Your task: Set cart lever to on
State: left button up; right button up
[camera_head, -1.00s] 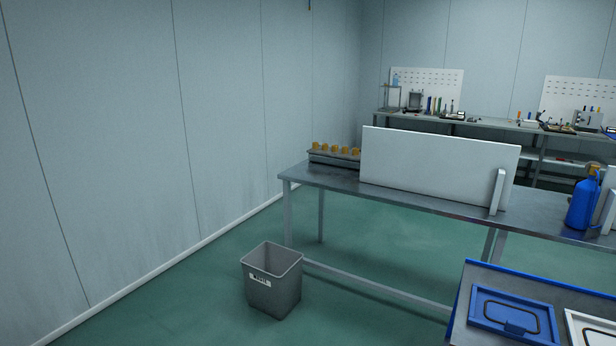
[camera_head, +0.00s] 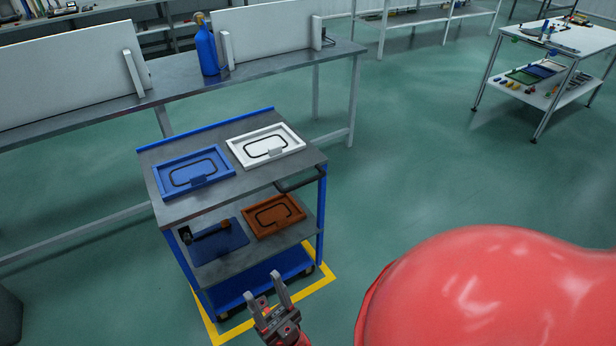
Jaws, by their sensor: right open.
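The blue-framed cart (camera_head: 190,211) stands in the middle left of the head view. On its middle shelf, a dark blue plate (camera_head: 232,242) carries a dark lever (camera_head: 208,234) with a copper-coloured part near its right end. The lever lies roughly level, pointing right; I cannot read any on or off mark. My right gripper (camera_head: 266,288) is open and empty, in front of the cart's lower front side, apart from the lever in the picture. My left gripper is not in view.
The cart's top holds a blue tray (camera_head: 194,172) and a white tray (camera_head: 266,146). An orange-brown tray (camera_head: 274,216) lies right of the lever. A long workbench (camera_head: 107,115) with a blue bottle (camera_head: 207,50) stands behind. Green floor (camera_head: 430,150) is clear to the right.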

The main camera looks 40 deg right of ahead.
aim_at(187, 239)
jog(key=z, duration=0.75)
jog(key=i+j, duration=0.1)
jog(key=j, duration=0.2)
jog(key=i+j, duration=0.15)
jog(key=j, duration=0.2)
jog(key=i+j, duration=0.1)
jog(key=j, duration=0.2)
